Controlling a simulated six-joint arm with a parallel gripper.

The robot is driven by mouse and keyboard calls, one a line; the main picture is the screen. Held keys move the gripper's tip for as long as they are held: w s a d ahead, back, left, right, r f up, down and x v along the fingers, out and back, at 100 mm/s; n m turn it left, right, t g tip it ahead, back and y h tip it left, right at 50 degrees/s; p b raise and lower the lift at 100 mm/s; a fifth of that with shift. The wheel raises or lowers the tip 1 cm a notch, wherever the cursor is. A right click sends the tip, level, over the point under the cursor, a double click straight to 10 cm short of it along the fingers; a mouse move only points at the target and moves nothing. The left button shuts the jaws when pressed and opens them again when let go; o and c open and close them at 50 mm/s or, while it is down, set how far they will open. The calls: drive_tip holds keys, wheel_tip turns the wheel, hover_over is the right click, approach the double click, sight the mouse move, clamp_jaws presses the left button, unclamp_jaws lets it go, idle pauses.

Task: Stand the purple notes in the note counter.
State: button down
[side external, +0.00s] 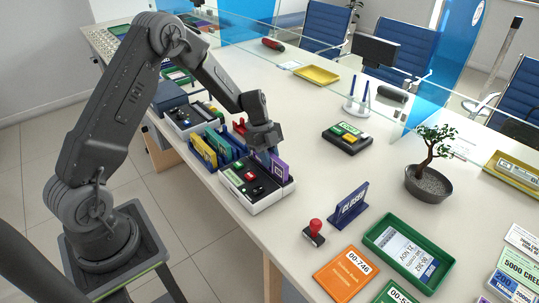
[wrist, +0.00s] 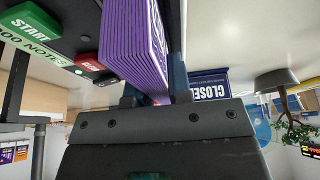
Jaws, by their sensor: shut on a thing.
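The purple notes (side external: 283,168) are a thick stack standing on edge at the far side of the note counter (side external: 262,205), a white machine with a black top panel. My gripper (side external: 268,152) is above the counter and shut on the purple notes. In the wrist view the stack (wrist: 135,40) runs up from between my fingertips (wrist: 152,95), beside the counter's panel (wrist: 60,30) with its green START and red buttons. The lower edge of the stack is hidden, so I cannot tell whether it rests in the counter's slot.
A blue rack (side external: 228,150) with yellow and green bundles stands left of the counter. A blue CLOSED sign (side external: 348,205), a red-handled stamp (side external: 314,232) and a green tray (side external: 410,252) lie to the right. A black device (side external: 347,136) sits behind. The counter top between them is clear.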

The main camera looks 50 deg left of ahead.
drive_tip(key=c, duration=1)
unclamp_jaws()
drive_tip(key=shift+o, duration=0.2)
drive_tip(key=shift+r, duration=0.15)
drive_tip(key=shift+r, duration=3.4)
